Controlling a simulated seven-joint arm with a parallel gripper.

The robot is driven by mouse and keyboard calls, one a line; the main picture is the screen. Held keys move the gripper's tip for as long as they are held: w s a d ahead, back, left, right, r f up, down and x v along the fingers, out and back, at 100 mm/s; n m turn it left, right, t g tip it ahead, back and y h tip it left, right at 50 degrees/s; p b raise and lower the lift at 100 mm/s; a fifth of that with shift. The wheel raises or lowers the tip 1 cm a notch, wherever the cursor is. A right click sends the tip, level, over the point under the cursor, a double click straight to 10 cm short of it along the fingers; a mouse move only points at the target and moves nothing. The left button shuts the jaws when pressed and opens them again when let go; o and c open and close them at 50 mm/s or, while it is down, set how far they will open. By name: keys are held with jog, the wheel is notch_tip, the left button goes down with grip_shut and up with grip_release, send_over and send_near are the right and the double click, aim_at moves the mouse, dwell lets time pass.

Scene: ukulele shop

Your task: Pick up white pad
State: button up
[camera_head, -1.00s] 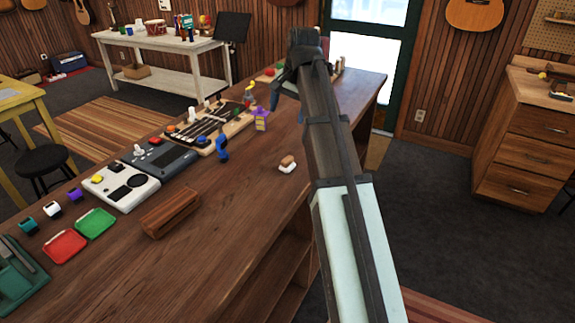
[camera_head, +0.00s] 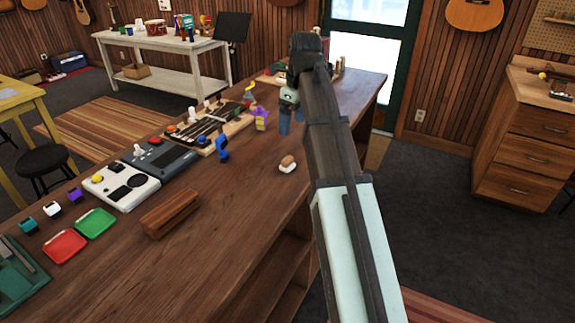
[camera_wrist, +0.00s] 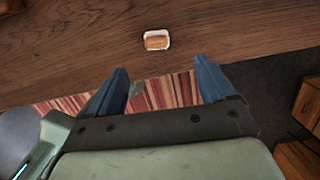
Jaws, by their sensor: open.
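The white pad (camera_head: 287,169) is a small white block with a brown top. It lies on the wooden counter near its right edge in the head view. In the wrist view the white pad (camera_wrist: 156,40) sits at the top centre, beyond the fingertips and between their lines. My gripper (camera_head: 290,123) hangs above the counter, farther back than the pad in the head view, with its blue fingers pointing down. In the wrist view my gripper (camera_wrist: 162,80) is open with nothing between its fingers.
The wooden counter (camera_head: 235,210) is clear around the pad. A brown wooden block (camera_head: 171,212), a white device (camera_head: 121,186), a dark device (camera_head: 160,159) and a blue figure (camera_head: 222,149) stand to the left. A purple figure (camera_head: 261,118) stands near my gripper.

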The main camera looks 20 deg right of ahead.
aim_at(288, 158)
jog(key=shift+m, duration=0.4)
jog(key=f, duration=0.5)
jog(key=w+f, duration=0.1)
jog(key=f, duration=0.2)
jog(key=shift+a+f, duration=0.3)
jog(key=shift+a, duration=0.1)
jog(key=shift+s+a+f, duration=0.15)
jog(key=shift+s+f, duration=0.05)
jog(key=shift+f, duration=0.95)
jog(key=shift+s+a+f, duration=0.1)
jog(key=shift+s+f, duration=0.05)
jog(key=shift+f, duration=1)
jog(key=shift+w+f, duration=0.1)
jog(key=shift+f, duration=0.2)
jog(key=c, duration=1.1)
jog(key=shift+r, duration=0.15)
